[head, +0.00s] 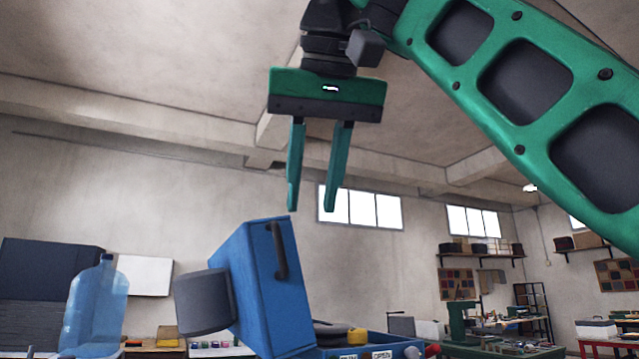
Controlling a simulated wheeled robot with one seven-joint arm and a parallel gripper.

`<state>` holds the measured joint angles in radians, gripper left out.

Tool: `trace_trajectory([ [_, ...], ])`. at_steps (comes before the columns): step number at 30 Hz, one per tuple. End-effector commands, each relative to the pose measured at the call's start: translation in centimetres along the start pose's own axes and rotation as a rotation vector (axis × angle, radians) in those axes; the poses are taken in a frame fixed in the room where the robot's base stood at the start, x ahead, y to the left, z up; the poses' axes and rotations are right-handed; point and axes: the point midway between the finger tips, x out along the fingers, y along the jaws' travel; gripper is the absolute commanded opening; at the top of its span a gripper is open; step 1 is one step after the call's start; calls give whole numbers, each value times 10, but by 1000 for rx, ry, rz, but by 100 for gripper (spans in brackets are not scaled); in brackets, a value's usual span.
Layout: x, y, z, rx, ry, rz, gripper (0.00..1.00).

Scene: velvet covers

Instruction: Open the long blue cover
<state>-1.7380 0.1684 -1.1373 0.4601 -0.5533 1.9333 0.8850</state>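The long blue cover (262,295) stands tilted up in the lower middle of the head view. My gripper (311,210) points down just above the top of the cover. Its two green fingers are apart with nothing between them. I cannot tell from this view whether a fingertip touches the cover.
A clear blue water jug (92,305) stands at the lower left, near a dark panel (45,268). Dark and yellow items (345,335) lie beside the cover. Workbenches and a green machine (460,322) are further back on the right. The air around my gripper looks free.

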Motion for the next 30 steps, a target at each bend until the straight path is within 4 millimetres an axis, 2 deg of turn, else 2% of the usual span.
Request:
trace_trajectory([
  [4, -16, -2, 15, -5, 3, -5, 29],
  [12, -32, -2, 31, -1, 1, -4, 29],
  [26, -36, -1, 36, 0, 1, 3, 29],
  [27, -36, -1, 36, 0, 0, 4, 20],
  [30, -36, 0, 36, 0, 0, 5, 0],
])
